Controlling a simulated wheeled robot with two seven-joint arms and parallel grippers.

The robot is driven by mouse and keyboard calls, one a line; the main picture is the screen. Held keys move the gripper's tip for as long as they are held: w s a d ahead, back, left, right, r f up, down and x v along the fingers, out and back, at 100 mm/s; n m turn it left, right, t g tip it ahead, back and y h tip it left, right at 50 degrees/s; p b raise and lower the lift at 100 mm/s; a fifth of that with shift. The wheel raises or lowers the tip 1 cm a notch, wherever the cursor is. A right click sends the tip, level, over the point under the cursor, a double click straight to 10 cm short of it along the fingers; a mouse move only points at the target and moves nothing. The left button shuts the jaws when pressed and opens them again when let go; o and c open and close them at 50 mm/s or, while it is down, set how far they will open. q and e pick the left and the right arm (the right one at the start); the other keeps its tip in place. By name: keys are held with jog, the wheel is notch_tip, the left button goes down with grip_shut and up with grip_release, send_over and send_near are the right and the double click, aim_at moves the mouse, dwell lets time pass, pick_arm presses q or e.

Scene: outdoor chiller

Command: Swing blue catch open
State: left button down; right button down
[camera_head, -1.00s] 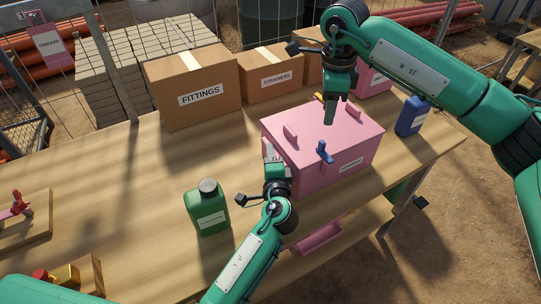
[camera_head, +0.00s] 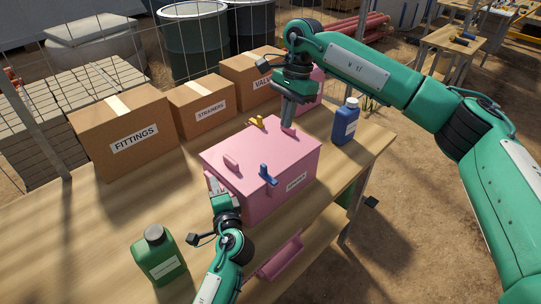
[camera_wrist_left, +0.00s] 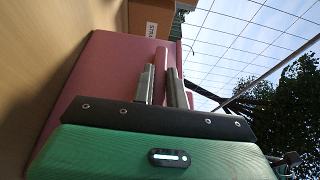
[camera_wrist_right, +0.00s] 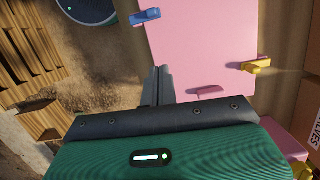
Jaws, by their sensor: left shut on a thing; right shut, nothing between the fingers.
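The pink box (camera_head: 265,204) stands on the table with its lid shut. The blue catch (camera_head: 266,174) sits at the lid's front edge with its arm pointing up; it also shows in the right wrist view (camera_wrist_right: 145,17). A yellow catch (camera_head: 257,122) is at the far edge (camera_wrist_right: 257,66). My left gripper (camera_head: 213,182) is at the box's left side, shut on a pink part (camera_wrist_left: 162,58) of it.
A green bottle (camera_head: 159,257) stands front left and a blue bottle (camera_head: 345,121) right of the box. Cardboard boxes marked FITTINGS (camera_head: 128,135) and STRAINERS (camera_head: 205,106) line the back, with another pink box (camera_head: 309,93). The table's left part (camera_head: 70,225) is clear.

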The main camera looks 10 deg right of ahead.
jog(key=shift+w+d+n, duration=0.3)
jog(key=shift+d+n, duration=0.1)
send_near(268, 174)
jog(key=w+f, duration=0.1)
jog(key=f, duration=0.1)
jog(key=w+d+f, duration=0.1)
jog(key=f, duration=0.1)
jog(key=w+d+f, duration=0.1)
jog(key=f, duration=0.1)
jog(key=shift+w+d, duration=0.1)
jog(key=shift+d, duration=0.1)
jog(key=shift+s+a+r, duration=0.2)
jog(key=shift+s+a, duration=0.6)
jog(key=shift+a, duration=0.25)
jog(key=shift+s+a, duration=0.4)
jog(key=shift+a, duration=0.1)
